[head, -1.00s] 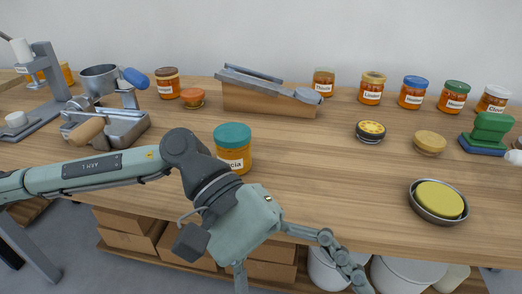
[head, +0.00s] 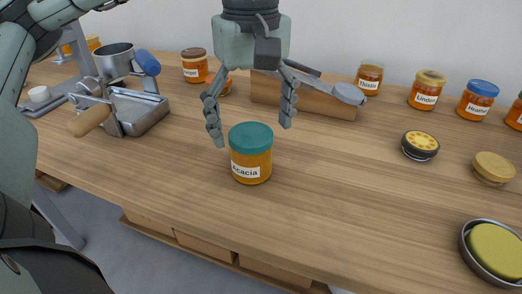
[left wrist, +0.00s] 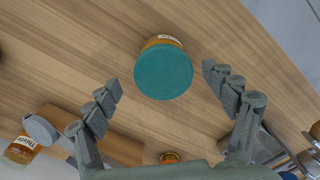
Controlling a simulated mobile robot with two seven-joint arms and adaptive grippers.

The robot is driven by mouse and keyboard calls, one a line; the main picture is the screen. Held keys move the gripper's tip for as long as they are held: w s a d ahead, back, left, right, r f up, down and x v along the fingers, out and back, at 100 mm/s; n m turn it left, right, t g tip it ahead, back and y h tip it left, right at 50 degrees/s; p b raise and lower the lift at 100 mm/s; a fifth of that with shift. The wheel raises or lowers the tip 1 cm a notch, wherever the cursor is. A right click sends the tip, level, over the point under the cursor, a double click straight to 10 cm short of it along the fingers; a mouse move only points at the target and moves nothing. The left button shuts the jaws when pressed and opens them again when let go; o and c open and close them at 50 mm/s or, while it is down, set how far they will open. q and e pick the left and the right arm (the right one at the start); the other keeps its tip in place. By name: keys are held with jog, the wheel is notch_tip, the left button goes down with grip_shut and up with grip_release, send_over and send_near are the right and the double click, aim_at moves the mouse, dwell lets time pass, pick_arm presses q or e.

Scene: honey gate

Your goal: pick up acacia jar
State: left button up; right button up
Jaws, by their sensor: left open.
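The acacia jar (head: 251,154) stands upright on the wooden table, with amber honey, a teal lid and a white label reading "Acacia". In the left wrist view its teal lid (left wrist: 164,72) faces the camera, ahead of the fingertips. My left gripper (head: 250,130) is open and empty, pointing down just above and behind the jar in the head view. Its two fingers are spread wider than the jar and do not visibly touch it. In the left wrist view the open fingers (left wrist: 163,78) lie to either side of the lid. My right gripper is not in view.
A wooden block with a metal tool (head: 305,95) lies behind the gripper. Jars labelled Thistle (head: 369,77), Linden (head: 426,90) and Heather (head: 477,100) stand along the back. A metal pan device (head: 137,112) is left.

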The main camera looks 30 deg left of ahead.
aim_at(251, 155)
pick_arm(q)
jog(key=f, duration=0.6)
jog(key=shift+s+a+f, duration=0.1)
jog(key=shift+s, duration=0.1)
jog(key=shift+c, duration=0.4)
jog(key=c, duration=1.4)
jog(key=shift+c, duration=0.7)
